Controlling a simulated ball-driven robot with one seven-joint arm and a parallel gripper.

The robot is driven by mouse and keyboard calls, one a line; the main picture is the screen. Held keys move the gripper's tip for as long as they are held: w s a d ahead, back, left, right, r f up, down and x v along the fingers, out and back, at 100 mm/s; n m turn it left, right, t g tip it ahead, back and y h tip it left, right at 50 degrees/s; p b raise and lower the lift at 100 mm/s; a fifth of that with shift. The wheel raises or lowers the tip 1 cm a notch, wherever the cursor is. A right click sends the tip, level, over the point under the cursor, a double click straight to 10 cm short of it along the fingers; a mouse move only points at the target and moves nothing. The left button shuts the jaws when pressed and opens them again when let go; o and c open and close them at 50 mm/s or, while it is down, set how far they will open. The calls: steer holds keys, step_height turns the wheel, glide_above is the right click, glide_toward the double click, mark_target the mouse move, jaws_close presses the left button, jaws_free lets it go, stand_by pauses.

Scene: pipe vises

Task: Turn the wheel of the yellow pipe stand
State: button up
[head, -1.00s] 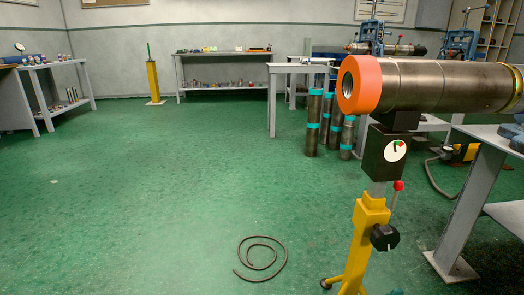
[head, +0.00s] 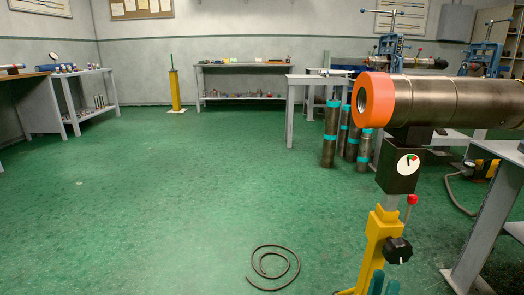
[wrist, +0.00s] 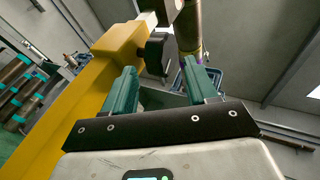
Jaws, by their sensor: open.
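The yellow pipe stand (head: 381,235) stands at the right in the head view, under a large orange-ended pipe (head: 430,100). Its wheel is a black knob (head: 398,250) on the stand's right side. In the wrist view the knob (wrist: 156,52) lies beyond the fingertips, between them and partly against the yellow body (wrist: 115,42). My gripper (wrist: 161,76) has two teal fingers spread apart with nothing between them. In the head view my gripper (head: 383,281) shows at the bottom edge, just below the knob. I see no contact with the knob.
A black box with a dial (head: 403,168) and a red-tipped lever (head: 411,201) sit above the knob. A grey table (head: 487,225) stands close on the right. A coiled hose (head: 273,268) lies on the floor. The green floor to the left is open.

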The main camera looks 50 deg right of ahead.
steer(key=w+a+f+n+t+y+p, duration=0.1)
steer(key=w+a+n+t+y, duration=0.1)
steer(key=w+n+t+y, duration=0.6)
steer(key=w+a+f+n+t+y+p, duration=0.15)
steer(key=w+n+t+y, duration=0.25)
steer(key=w+n+y, duration=0.6)
steer(key=w+a+f+n+g+y, duration=0.35)
steer(key=a+n+y, duration=0.25)
steer(key=a+n, duration=0.3)
steer(key=s+a+f+n+g+y+p, duration=0.1)
steer(key=s+a+f+n+g+y, duration=0.3)
steer(key=s+a+n+g, duration=0.6)
steer(key=s+a+r+n+g+p, duration=0.1)
steer(key=s+a+g, duration=0.15)
steer(key=s, duration=0.35)
steer(key=s+a+r+n+g+p, duration=0.1)
steer(key=s+a+r+g, duration=0.15)
steer(key=s, duration=0.25)
step_height(320, 180, up, 36)
steer(key=p, duration=3.7)
steer(key=shift+a+r+t+y, duration=0.2)
steer(key=shift+a+t+y, duration=0.15)
steer(key=shift+t, duration=0.1)
